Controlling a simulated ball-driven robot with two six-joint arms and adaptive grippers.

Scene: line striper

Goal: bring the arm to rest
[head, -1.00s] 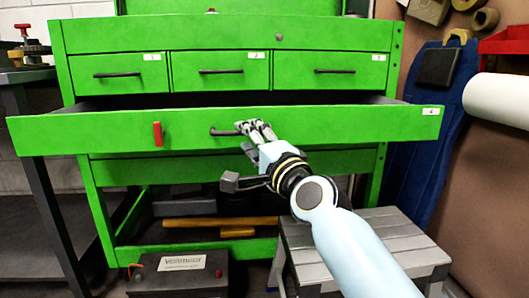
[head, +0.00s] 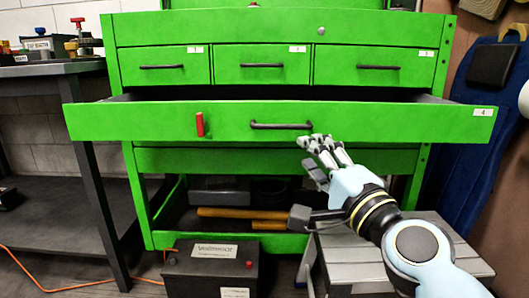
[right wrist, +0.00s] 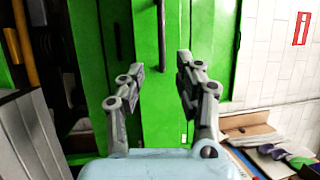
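The wide green drawer (head: 380,124) labelled 4 stands pulled out from the green tool cabinet (head: 290,30). Its dark bar handle (head: 281,126) is on the front face. My right gripper (head: 322,146) is in front of the drawer, just below and right of the handle's right end, and looks free of it. In the right wrist view my gripper (right wrist: 159,76) has its two fingers spread apart with nothing between them. A dark bar handle (right wrist: 161,35) shows beyond the fingertips on green metal. My left gripper is not in view.
A red tag-like piece (head: 200,124) is on the drawer front. A grey step stool (head: 350,262) stands below my right arm. A black battery box (head: 211,268) is on the floor, with a dark workbench (head: 50,70) at left. Three small drawers above are shut.

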